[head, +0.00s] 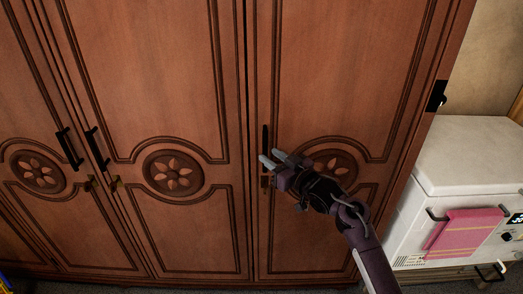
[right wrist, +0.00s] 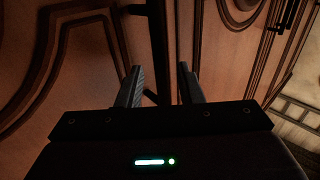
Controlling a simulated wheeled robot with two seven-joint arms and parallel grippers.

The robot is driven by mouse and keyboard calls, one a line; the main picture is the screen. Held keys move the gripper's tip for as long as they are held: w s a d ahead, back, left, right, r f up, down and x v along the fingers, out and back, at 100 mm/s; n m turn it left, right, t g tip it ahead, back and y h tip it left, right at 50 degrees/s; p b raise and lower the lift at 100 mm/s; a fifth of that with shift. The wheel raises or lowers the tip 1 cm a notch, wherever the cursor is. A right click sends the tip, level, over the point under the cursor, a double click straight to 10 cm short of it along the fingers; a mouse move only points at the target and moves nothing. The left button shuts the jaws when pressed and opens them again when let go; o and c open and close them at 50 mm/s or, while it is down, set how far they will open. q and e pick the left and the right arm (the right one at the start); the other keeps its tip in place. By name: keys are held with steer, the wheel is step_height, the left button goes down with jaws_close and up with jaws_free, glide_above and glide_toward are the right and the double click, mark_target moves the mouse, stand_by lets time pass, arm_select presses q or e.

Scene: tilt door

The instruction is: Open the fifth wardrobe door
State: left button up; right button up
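The rightmost wardrobe door (head: 345,70) is brown wood with a carved flower medallion, and it looks shut. Its dark vertical handle (head: 265,138) is near the door's left edge. A small latch (head: 266,182) sits below it. My right gripper (head: 270,158) is at the handle's lower end and covers part of the medallion. In the right wrist view its two fingers (right wrist: 160,88) are apart, with a dark bar, seemingly the handle (right wrist: 157,45), in the gap between them. I cannot tell whether they touch it. My left gripper is not in view.
More closed doors with dark handles (head: 97,149) are to the left. A black fitting (head: 436,96) is on the wardrobe's right side. A white oven (head: 470,155) with a pink towel (head: 466,230) stands close on the right.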

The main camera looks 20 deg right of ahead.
mark_target(265, 172)
steer(key=shift+x, duration=1.75)
jaws_close()
